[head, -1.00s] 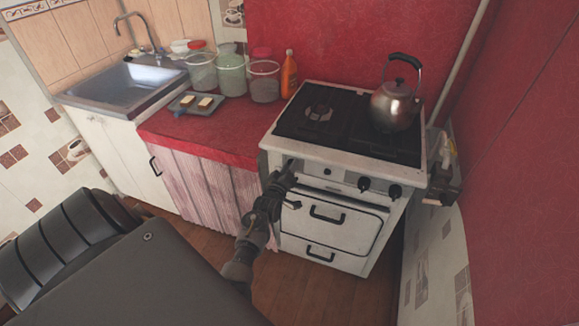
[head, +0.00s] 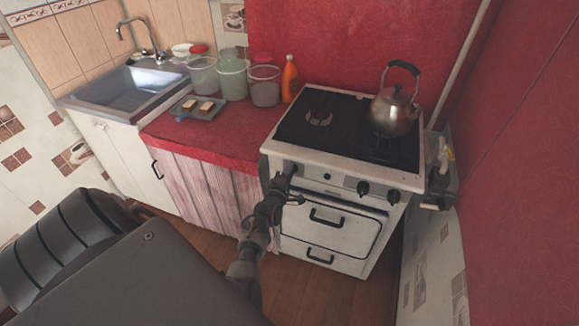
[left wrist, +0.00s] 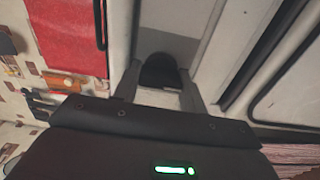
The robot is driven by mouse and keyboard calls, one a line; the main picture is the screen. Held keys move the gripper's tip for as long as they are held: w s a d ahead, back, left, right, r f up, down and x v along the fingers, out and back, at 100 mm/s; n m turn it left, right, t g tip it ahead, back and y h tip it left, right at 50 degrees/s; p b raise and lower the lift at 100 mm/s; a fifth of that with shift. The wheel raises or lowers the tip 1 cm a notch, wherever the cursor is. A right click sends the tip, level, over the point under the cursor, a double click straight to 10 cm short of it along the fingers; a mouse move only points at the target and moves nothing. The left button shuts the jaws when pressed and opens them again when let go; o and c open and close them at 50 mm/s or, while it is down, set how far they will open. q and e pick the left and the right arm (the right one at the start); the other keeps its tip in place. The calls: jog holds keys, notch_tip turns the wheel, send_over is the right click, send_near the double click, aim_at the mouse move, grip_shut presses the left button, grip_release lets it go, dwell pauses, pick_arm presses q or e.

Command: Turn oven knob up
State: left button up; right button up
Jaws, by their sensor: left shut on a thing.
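The white oven (head: 333,254) stands at the back right, with a control panel along its front edge. Two of its black knobs, a middle one (head: 363,188) and a right one (head: 393,195), show uncovered. My left gripper (head: 288,174) is at the left end of this panel and partly hides it. In the left wrist view a dark rounded knob (left wrist: 158,70) sits between the two fingers of my left gripper (left wrist: 159,92), which is shut on it. The knob's pointer cannot be made out. My right gripper is not in view.
A metal kettle (head: 396,108) stands on the right of the black cooktop (head: 340,126). A red counter (head: 185,138) with jars, an orange bottle (head: 290,78) and a tray (head: 187,114) adjoins the oven's left side. A wall is close on the right.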

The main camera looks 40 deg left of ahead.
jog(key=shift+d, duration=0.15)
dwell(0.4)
pick_arm(q)
jog(key=o, duration=1)
jog(key=shift+w+a, duration=0.1)
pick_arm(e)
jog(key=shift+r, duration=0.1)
pick_arm(q)
jog(key=shift+r, duration=0.1)
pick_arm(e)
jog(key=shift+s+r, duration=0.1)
